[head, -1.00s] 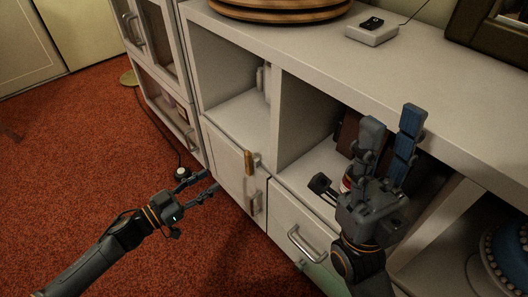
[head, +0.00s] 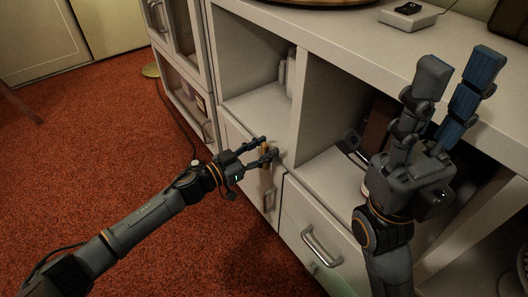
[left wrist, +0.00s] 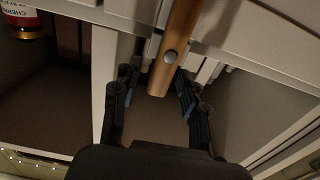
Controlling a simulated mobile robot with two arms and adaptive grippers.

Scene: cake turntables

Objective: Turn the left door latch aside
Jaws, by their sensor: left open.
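The latch is a wooden bar, seen large in the left wrist view (left wrist: 172,52) with a round metal pin. In the head view it is mostly hidden behind the fingers of my left gripper (head: 267,147). It sits at the top of the left cabinet door (head: 256,187). My left gripper is open, with one finger on each side of the latch's lower end. In the left wrist view the fingers appear apart from the bar; contact cannot be told. My right gripper (head: 457,75) is open and empty, raised in front of the cabinet's right part.
A metal handle (head: 270,192) is on the door just below the latch. A drawer with a handle (head: 322,248) is to its right. Open shelves lie above. A glass-doored cabinet (head: 185,75) stands at the left. Red carpet (head: 120,160) is clear at left.

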